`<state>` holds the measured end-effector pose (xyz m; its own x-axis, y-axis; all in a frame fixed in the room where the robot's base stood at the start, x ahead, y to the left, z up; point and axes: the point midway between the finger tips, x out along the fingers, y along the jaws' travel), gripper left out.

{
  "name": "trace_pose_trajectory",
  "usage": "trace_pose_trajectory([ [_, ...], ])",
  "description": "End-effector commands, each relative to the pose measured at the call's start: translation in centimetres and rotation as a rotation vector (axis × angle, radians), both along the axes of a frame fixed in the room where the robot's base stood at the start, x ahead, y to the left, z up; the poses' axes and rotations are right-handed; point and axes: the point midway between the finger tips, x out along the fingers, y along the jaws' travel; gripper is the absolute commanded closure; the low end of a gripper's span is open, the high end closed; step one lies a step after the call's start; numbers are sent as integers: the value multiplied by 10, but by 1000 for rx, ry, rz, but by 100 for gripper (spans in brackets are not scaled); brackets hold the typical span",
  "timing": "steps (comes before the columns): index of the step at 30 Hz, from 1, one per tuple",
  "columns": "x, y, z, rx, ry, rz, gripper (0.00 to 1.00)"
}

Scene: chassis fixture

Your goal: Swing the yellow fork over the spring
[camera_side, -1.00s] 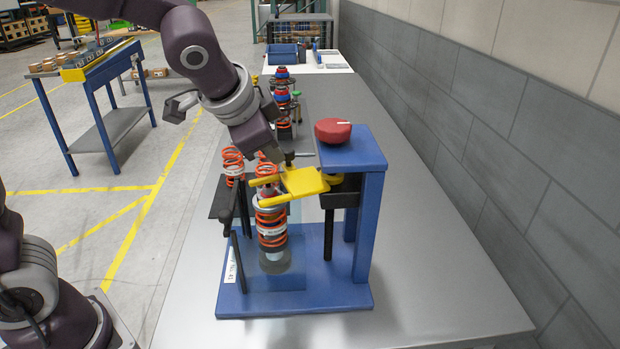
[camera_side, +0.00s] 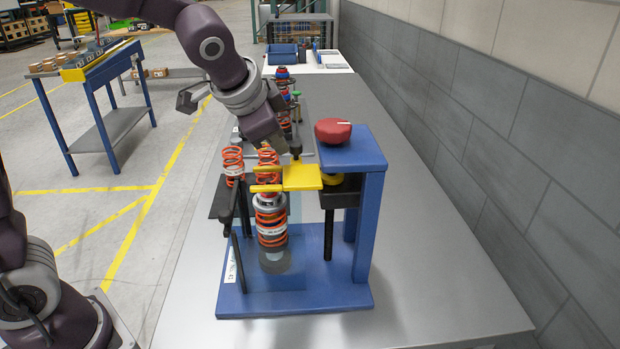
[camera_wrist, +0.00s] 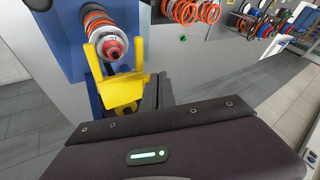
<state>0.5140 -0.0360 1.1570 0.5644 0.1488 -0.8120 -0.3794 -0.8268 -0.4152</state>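The yellow fork (camera_side: 302,178) sits level on the blue fixture, its prongs pointing left in the side view. The prongs lie at the upper part of the orange spring on the upright shock absorber (camera_side: 271,222). In the wrist view the fork (camera_wrist: 121,90) has its two prongs on either side of the absorber's red and silver top (camera_wrist: 113,48). My gripper (camera_side: 294,150) is low over the fork's body, its dark fingers (camera_wrist: 158,92) beside the fork's edge in the wrist view. The fingers look close together; what is between them is hidden.
The blue fixture (camera_side: 368,215) carries a red knob (camera_side: 333,131) on its raised top, right of my gripper. More absorbers (camera_side: 284,85) stand behind. The grey table front and right is clear.

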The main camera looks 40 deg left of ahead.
Motion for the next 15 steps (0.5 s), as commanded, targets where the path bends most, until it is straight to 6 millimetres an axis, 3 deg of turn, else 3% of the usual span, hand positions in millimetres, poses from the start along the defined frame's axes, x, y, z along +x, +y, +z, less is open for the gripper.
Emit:
trace_pose_trajectory([
  [8, -2, 0, 1, 0, -3, -1, 100],
  [11, -16, 0, 2, 0, -3, -2, 100],
  [14, -44, 0, 4, 0, -3, -2, 100],
  [15, -47, 6, 18, -2, -10, 4, 100],
])
